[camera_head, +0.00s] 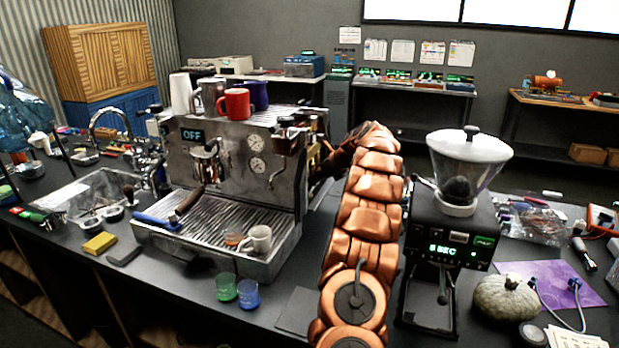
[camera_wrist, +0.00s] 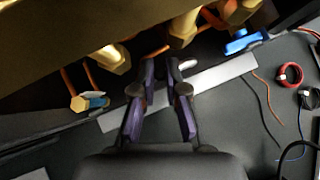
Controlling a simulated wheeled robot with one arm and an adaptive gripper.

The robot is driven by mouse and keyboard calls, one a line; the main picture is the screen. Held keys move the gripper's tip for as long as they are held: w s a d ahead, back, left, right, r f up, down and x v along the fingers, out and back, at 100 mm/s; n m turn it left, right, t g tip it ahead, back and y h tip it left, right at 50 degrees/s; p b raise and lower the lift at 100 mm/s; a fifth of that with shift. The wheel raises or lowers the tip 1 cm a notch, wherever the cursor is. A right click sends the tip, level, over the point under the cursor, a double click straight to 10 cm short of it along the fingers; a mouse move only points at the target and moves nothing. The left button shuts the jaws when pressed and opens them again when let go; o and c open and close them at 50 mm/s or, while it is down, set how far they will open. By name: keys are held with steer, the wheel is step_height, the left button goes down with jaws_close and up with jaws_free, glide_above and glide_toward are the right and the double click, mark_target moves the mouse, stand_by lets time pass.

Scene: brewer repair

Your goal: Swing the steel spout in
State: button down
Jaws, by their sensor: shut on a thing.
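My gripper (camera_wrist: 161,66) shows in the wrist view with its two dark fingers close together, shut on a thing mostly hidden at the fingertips. A short rounded bright metal piece (camera_wrist: 188,65) sticks out just right of the right fingertip; I take it for the steel spout's end. The rest of the spout is hidden. In the head view my copper arm reaches behind the right side of the espresso machine (camera_head: 225,150), which hides my gripper there.
Brass fittings (camera_wrist: 113,58), copper-coloured tubes and a blue handle (camera_wrist: 241,42) crowd around my fingers. Red (camera_wrist: 290,74) and black rings lie at right. A grinder (camera_head: 449,245) stands close right of my arm. Mugs (camera_head: 235,103) stand on the machine.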

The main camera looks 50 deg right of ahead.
steer(key=shift+r, duration=0.1)
steer(key=c, duration=1.5)
jaws_free()
steer(key=shift+v, duration=3.7)
steer(key=shift+a+r, duration=0.1)
